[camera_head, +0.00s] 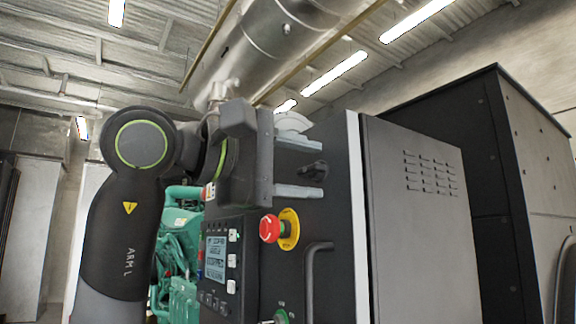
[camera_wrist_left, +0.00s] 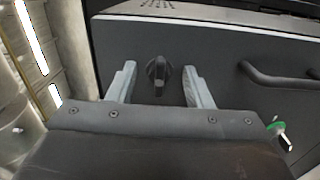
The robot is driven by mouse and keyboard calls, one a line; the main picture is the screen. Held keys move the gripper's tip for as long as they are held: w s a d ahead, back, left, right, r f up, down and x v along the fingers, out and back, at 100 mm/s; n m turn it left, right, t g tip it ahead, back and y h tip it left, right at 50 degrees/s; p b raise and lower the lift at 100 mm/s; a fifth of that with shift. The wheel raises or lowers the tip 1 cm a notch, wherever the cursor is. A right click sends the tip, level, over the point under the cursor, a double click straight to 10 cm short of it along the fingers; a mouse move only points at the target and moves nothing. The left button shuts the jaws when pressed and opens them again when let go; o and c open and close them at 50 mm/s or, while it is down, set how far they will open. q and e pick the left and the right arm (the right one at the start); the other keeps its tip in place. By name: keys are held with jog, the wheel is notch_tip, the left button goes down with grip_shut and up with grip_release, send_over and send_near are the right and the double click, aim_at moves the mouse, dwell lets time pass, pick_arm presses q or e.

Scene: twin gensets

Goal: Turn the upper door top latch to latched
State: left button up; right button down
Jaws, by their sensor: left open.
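The upper door top latch is a small black knob (camera_head: 314,171) on the dark upper door (camera_head: 335,215) of the genset cabinet. In the left wrist view the latch (camera_wrist_left: 158,76) shows its grip bar upright in that picture, between the two fingers and a little beyond their tips. My left gripper (camera_head: 300,165) comes in from the left in the head view, its fingers pointing at the door above and below the latch. My right gripper is not in view.
A red emergency stop button (camera_head: 270,229) on a yellow base and a curved door handle (camera_head: 318,280) sit below the latch. A control panel with a screen (camera_head: 216,258) is left of them. A grey louvred panel (camera_head: 425,220) stands to the right.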

pick_arm(q)
jog(key=shift+s+a, duration=0.1)
jog(key=shift+a, duration=0.15)
jog(key=b+v, duration=0.5)
jog(key=v, duration=1.2)
